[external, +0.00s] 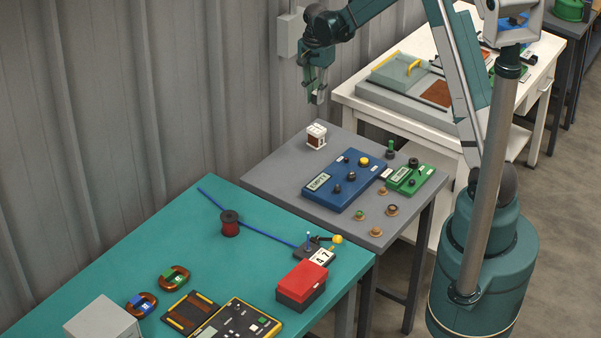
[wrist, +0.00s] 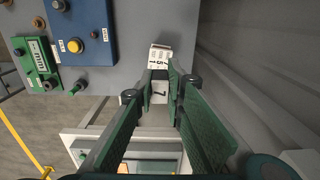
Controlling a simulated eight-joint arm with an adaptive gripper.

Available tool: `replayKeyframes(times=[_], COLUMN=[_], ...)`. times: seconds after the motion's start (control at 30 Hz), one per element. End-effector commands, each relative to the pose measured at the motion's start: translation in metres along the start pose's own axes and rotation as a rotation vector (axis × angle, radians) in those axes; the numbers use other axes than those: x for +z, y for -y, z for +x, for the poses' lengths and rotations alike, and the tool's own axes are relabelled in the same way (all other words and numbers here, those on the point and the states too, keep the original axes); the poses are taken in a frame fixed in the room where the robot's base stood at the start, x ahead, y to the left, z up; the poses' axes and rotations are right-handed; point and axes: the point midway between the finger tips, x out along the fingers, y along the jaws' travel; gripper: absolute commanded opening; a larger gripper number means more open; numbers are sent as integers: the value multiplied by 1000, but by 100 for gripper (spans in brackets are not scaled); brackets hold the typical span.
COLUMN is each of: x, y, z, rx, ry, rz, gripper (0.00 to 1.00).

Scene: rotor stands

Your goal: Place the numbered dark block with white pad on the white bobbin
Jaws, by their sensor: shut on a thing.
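My gripper (external: 316,97) hangs in the air above the back of the grey table in the external view. In the wrist view my gripper (wrist: 160,80) is shut on a small block, whose white numbered pad (wrist: 160,94) shows a 7 between the fingers. The fingers hide most of the block's body. The white bobbin (external: 316,135), white-flanged with a brown middle, stands on the grey table below my gripper. The bobbin's marked white top (wrist: 160,56) shows just beyond the fingertips in the wrist view. The held block appears apart from it.
A blue panel (external: 345,181) and a green panel (external: 416,180) lie right of the bobbin, with several small knobs in front. A corrugated wall (external: 120,100) rises behind. The teal table (external: 185,235) holds a red spool, a red-lidded box and a dark block marked 47 (external: 320,257).

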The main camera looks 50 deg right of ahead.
Motion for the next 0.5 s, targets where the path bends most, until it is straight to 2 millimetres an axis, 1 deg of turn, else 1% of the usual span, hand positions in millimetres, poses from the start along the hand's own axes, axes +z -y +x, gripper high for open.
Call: replayKeyframes(times=[0.33, 0.5], x=[0, 0], y=[0, 1], z=[2, 14], rx=[0, 0], ry=[0, 0], rz=[0, 0], gripper=[1, 1])
